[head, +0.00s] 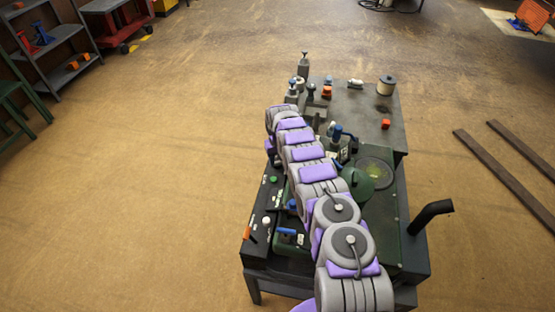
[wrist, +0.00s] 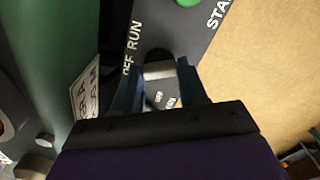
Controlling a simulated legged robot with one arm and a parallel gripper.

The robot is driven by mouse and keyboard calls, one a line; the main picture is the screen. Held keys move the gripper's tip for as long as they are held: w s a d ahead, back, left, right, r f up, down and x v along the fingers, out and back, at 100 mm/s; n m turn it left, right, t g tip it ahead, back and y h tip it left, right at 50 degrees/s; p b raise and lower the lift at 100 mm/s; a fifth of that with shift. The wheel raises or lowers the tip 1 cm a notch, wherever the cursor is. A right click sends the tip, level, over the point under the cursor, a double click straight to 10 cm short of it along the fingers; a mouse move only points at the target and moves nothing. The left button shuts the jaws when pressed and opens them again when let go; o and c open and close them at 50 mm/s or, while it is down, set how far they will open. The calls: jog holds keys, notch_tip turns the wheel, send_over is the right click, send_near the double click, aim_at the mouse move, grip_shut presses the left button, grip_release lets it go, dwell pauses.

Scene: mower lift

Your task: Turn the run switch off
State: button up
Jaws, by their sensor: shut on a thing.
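In the wrist view, the black control panel (wrist: 178,35) carries the white words OFF and RUN and part of a word starting STA. My gripper (wrist: 158,76) reaches onto the panel beside the OFF RUN label. Its two dark blue fingers are shut on a short light grey lever, the run switch (wrist: 158,70). Which of the two words the lever points to is hard to tell. A green button (wrist: 187,2) shows at the top edge. In the head view, my purple and grey arm hides my gripper and the switch; the panel's nearer part (head: 258,222) shows left of the arm.
The panel belongs to a dark bench (head: 360,108) with a green machine (head: 372,180) beside my arm. A black pipe (head: 430,215) sticks out at the right. Small items stand at the bench's far end. Open brown floor (head: 170,170) lies left of the bench.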

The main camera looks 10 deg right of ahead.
dwell(0.4)
jog(key=o, duration=1.1)
jog(key=shift+c, duration=0.2)
notch_tip(320, 180, up, 17)
jog(key=p, duration=0.2)
jog(key=shift+r+p, duration=0.15)
jog(key=shift+p, duration=0.2)
